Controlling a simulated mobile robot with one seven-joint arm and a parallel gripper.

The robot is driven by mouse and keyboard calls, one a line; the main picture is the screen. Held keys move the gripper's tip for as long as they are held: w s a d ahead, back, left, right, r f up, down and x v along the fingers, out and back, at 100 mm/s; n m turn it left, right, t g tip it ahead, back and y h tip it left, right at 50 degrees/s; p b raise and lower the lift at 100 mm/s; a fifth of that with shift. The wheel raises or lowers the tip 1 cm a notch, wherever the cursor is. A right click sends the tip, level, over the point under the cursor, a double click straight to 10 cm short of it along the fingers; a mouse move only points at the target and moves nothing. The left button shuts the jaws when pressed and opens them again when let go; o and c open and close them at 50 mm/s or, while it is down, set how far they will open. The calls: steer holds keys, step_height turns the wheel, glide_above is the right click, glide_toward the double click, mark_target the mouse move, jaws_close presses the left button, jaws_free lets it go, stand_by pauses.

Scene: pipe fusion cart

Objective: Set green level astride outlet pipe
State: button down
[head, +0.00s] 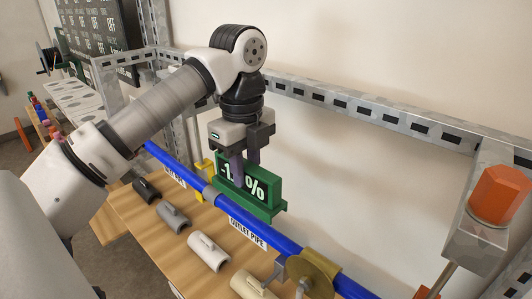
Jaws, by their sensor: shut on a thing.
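My gripper (244,160) points down and is shut on the green level (262,190), a green block with white "%" markings on its face. The level is at the blue outlet pipe (262,227), just behind and above it in the head view. I cannot tell whether it touches the pipe. The pipe runs diagonally from upper left to lower right. A white "OUTLET PIPE" label (247,233) hangs below it.
Several saddle-shaped pieces, including a grey one (173,217) and a white one (208,251), lie on the wooden top (150,232). A brass disc (313,273) sits on the pipe at lower right. A metal rail (350,100) runs behind. An orange lamp (498,192) stands right.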

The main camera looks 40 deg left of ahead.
mark_target(248, 192)
steer(key=shift+w, duration=0.2)
steer(key=shift+s+f+b, duration=0.2)
steer(key=shift+f+b, duration=0.15)
steer(key=shift+f, duration=0.15)
steer(key=shift+w+f+b, duration=0.1)
steer(key=shift+f+b, duration=1.6)
steer(key=shift+f, duration=0.75)
steer(key=c, duration=1.1)
jaws_free()
step_height(248, 192, up, 14)
steer(key=p, duration=0.9)
steer(key=shift+a, duration=0.15)
steer(key=shift+f, duration=0.1)
